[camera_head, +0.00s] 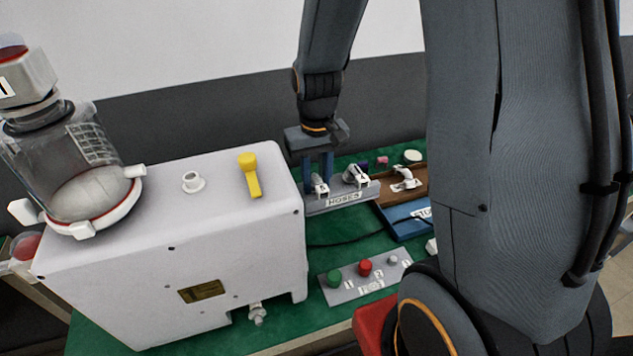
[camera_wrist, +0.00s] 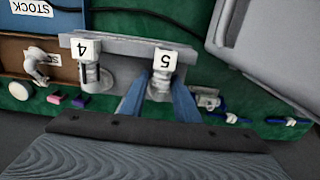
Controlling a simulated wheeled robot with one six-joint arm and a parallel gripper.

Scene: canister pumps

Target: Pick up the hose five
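Hose five is a white and grey fitting with a "5" label (camera_wrist: 165,60); it stands upright at one end of the grey hose rack (camera_head: 346,201). It also shows in the head view (camera_head: 321,188), below my gripper. My gripper (camera_wrist: 159,84) points down with its two blue fingers, one on each side of hose five. The fingers look open around it, and I cannot tell whether they touch it. Hose four (camera_wrist: 86,60), labelled "4", stands beside it on the same rack. The fingers partly hide hose five's lower body.
The white pump housing (camera_head: 170,240) with a yellow lever (camera_head: 250,175) stands close left of the rack. A brown tray (camera_head: 402,191) and blue stock bin (camera_head: 405,220) are to the right. A button panel (camera_head: 365,276) lies in front. A black cable crosses the green mat.

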